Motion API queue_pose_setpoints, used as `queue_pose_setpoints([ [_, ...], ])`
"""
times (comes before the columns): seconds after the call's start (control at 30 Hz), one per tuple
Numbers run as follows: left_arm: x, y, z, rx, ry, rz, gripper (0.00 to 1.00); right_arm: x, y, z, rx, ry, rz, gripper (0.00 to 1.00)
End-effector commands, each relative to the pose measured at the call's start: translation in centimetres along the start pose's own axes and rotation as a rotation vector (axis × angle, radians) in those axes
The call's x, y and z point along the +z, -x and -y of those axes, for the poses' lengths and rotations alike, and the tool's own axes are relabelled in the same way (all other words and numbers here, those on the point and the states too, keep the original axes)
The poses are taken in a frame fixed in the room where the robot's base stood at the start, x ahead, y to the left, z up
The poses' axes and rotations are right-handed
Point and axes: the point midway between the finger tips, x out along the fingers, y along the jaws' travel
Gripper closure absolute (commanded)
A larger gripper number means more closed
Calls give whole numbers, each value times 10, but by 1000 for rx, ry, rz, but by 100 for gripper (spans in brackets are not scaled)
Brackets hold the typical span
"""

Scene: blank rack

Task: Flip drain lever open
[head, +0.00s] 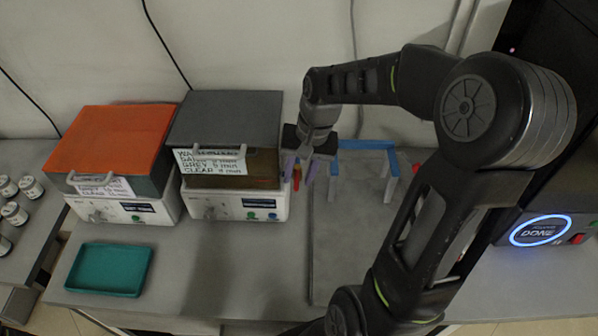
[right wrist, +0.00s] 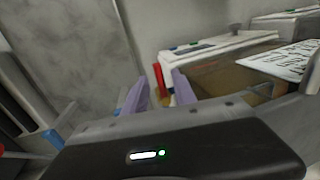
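A small red and yellow lever (head: 296,178) sticks up at the right side of the grey-lidded bath (head: 225,122). In the right wrist view the lever (right wrist: 159,78) shows between and beyond the purple fingers, nearer the right one. My right gripper (head: 299,170) is open, with its fingers pointing down around the lever's place. The fingers stand apart, and I cannot tell whether either touches the lever. The lever's lower end is partly hidden. My left gripper is not in view.
An orange-lidded bath (head: 110,140) stands left of the grey-lidded one. A teal tray (head: 108,270) lies in front. A blue-topped rack (head: 368,145) stands close right of my gripper. A dark machine with a glowing blue ring (head: 540,230) is far right. The counter's front middle is clear.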

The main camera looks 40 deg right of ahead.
Motion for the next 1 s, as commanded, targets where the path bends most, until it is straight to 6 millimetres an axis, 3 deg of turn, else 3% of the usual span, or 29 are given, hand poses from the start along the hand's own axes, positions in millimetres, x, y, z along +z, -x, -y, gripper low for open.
queue_pose_setpoints([
  [0.13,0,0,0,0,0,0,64,0,0,0,0,0,0,67],
  [0.53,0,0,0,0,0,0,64,0,0,0,0,1,0,100],
  [1.0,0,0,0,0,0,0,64,0,1,0,0,1,0,100],
])
